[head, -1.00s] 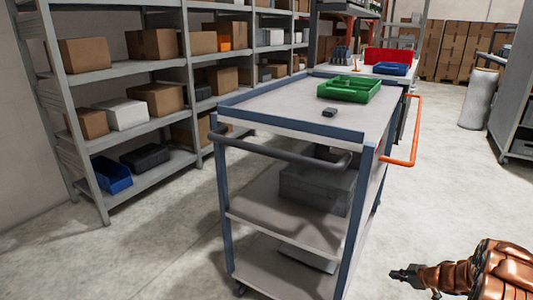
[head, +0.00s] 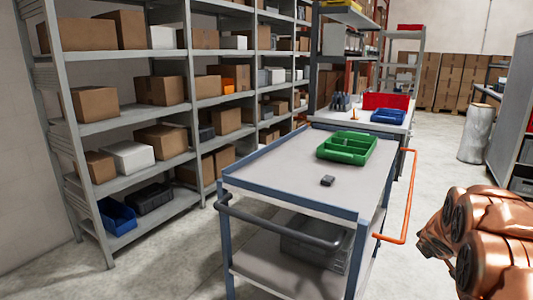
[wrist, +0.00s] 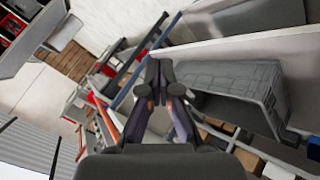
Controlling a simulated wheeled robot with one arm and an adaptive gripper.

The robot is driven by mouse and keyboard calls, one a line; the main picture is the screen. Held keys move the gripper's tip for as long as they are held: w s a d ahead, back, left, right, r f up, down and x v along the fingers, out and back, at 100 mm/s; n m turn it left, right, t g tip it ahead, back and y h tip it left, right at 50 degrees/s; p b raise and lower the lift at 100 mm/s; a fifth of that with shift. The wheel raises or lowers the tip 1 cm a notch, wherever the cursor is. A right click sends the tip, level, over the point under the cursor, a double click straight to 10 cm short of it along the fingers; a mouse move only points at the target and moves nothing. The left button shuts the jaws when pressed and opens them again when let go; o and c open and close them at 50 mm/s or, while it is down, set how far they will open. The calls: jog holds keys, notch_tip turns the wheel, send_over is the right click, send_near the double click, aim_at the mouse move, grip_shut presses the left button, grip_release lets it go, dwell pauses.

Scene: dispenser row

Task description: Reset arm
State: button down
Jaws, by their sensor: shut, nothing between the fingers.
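My gripper (wrist: 159,72) shows in the wrist view with its two dark fingers together, shut and empty. It does not show in the head view, where only copper-coloured links of my arm appear at the right edge. In the wrist view, a grey bin (wrist: 232,92) lies to the right of the fingers, and the scene is tilted. I cannot tell how far the fingers are from the cart.
A blue-framed cart (head: 272,186) with an orange side handle (head: 409,200) stands ahead. It carries a green divided tray (head: 346,148) and a small dark object (head: 328,181). Shelves with boxes (head: 162,90) stand left. A workbench with a blue bin (head: 388,116) is behind. Floor right of the cart is clear.

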jog(key=s+a+r+m+g+p, duration=0.3)
jog(key=s+a+r+p, duration=0.5)
jog(key=s+r, duration=0.6)
jog(key=s+a+r+g+y+p, duration=0.1)
jog(key=s+a+r+g+p, duration=0.1)
jog(key=s+a, duration=0.5)
jog(key=s+a+r+g+y+p, duration=0.2)
jog(key=s+a+r+p, duration=0.2)
jog(key=s+a, duration=0.4)
jog(key=s+a+r+g+y+p, duration=0.1)
jog(key=s+a, duration=0.7)
jog(key=s, duration=0.9)
notch_tip(320, 180, up, 3)
jog(key=g+p, duration=0.1)
jog(key=p, duration=0.2)
jog(key=shift+f+m+g+y, duration=0.15)
jog(key=shift+m+g+y, duration=0.15)
jog(key=shift+m+y, duration=0.1)
